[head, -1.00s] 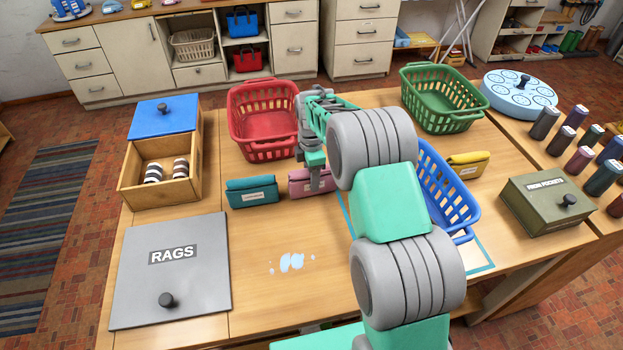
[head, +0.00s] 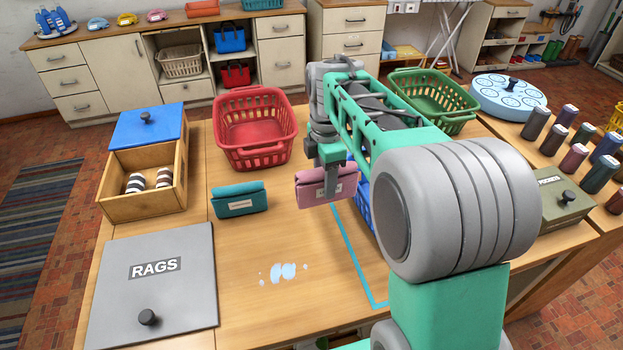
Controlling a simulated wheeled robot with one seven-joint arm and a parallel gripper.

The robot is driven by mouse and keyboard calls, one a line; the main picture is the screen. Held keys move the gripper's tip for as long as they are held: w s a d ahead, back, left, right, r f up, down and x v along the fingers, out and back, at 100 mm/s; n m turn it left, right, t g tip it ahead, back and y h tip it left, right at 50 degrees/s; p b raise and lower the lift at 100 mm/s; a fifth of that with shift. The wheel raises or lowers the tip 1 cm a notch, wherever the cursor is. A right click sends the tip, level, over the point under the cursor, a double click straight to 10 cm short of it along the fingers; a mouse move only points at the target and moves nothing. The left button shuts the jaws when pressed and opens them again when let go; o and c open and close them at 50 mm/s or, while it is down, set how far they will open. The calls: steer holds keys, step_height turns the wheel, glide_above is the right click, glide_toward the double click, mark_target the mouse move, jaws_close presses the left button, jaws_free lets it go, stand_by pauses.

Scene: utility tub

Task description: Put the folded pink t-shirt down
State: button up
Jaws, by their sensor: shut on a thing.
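The folded pink t-shirt (head: 315,187) is a flat pink bundle with a small white label. My gripper (head: 332,183) is shut on it from above, and it appears to hang just above the table (head: 240,250). It is to the right of a folded teal bundle (head: 240,201) with a white label.
A red basket (head: 252,125) stands behind the teal bundle, and a green basket (head: 435,95) at the back right. A grey RAGS lid (head: 180,290) lies at the front left. A pale spill (head: 284,272) marks the front middle. An open wooden box (head: 120,190) stands left.

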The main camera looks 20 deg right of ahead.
steer(key=shift+s+d+r, duration=0.2)
steer(key=shift+s+r, duration=0.15)
steer(key=shift+s, duration=0.35)
steer(key=d+m+b, duration=0.5)
steer(key=d+m, duration=0.4)
steer(key=d, duration=1.3)
step_height(320, 180, down, 12)
steer(key=shift+w+a+f+b, duration=0.1)
steer(key=shift+b, duration=0.55)
steer(key=shift+f, duration=0.2)
steer(key=o, duration=1.5)
steer(key=shift+o, duration=0.2)
